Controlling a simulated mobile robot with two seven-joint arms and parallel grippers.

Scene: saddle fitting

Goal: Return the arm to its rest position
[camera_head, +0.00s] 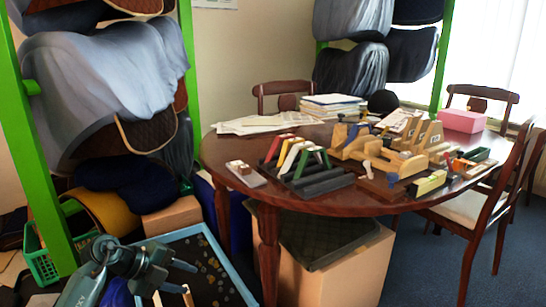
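My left arm comes in at the lower left, and its dark grey gripper (188,278) points right over a blue-rimmed tray (229,267). Its two fingers look spread apart, with nothing seen between them. The lower finger is close to the picture's bottom edge. A pale wooden piece shows beside it, and I cannot tell whether they touch. My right arm and gripper are not in view.
A round wooden table (225,155) holds coloured wedge-like pieces, wooden fittings, papers and a pink box (461,121). A cardboard box (345,268) stands below it. Green racks (192,60) with saddles stand behind. A green basket (40,265) is at the left. Chairs surround the table.

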